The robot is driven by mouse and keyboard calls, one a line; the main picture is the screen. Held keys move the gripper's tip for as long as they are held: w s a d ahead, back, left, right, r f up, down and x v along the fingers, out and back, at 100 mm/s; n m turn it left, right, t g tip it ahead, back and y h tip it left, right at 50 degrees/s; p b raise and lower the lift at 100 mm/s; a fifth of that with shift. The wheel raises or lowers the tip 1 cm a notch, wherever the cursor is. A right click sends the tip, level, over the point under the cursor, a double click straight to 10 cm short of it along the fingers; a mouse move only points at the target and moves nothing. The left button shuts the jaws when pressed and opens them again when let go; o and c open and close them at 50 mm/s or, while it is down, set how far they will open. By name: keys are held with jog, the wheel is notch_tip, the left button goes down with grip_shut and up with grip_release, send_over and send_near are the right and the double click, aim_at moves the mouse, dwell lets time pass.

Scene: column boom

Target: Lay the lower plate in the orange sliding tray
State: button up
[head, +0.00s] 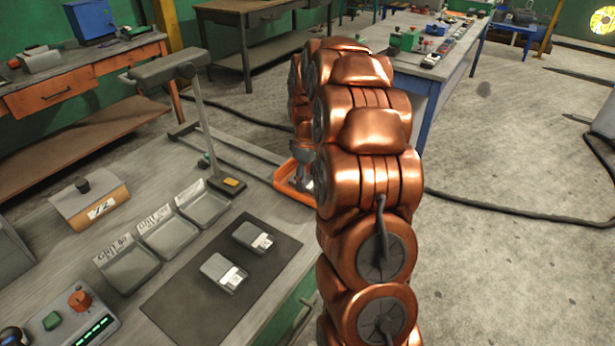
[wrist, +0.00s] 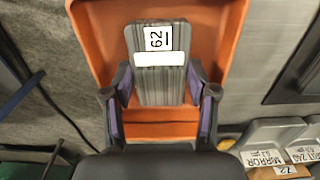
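A grey ribbed plate (wrist: 158,85) with a white label reading 62 and a blank white strip is between the fingers of my gripper (wrist: 157,90) in the wrist view. Both fingers appear to touch its sides. The plate is over the inside of the orange tray (wrist: 103,30); I cannot tell whether it rests on the tray floor. In the head view the orange tray (head: 288,190) shows at the bench's far edge, mostly hidden behind my arm, with part of my gripper (head: 301,160) above it.
Two other grey plates (head: 254,237) (head: 223,272) lie on a dark mat (head: 180,312). Labelled shallow trays (head: 165,238) stand left of the mat. A lamp post (head: 203,130) stands beside the orange tray. A control box (head: 78,318) is at the near left.

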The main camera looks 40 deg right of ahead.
aim_at(307, 181)
jog(key=o, duration=0.5)
jog(key=shift+c, duration=0.2)
jog(key=shift+r, duration=0.15)
notch_tip(307, 181, up, 12)
jog(key=b, duration=0.2)
jog(key=s+a+m, duration=0.1)
jog(key=s+a, duration=1.3)
jog(key=a, duration=0.4)
jog(key=s+a+f+m+g, duration=0.1)
jog(key=s+a+f, duration=0.2)
jog(key=s, duration=0.6)
jog(key=s+a+f+m, duration=0.1)
jog(key=s+a+f, duration=0.2)
jog(key=s, duration=0.7)
jog(key=shift+a+f+m+g, duration=0.2)
jog(key=shift+a+m+g, duration=0.2)
jog(key=shift+a, duration=0.25)
jog(key=shift+s, duration=0.1)
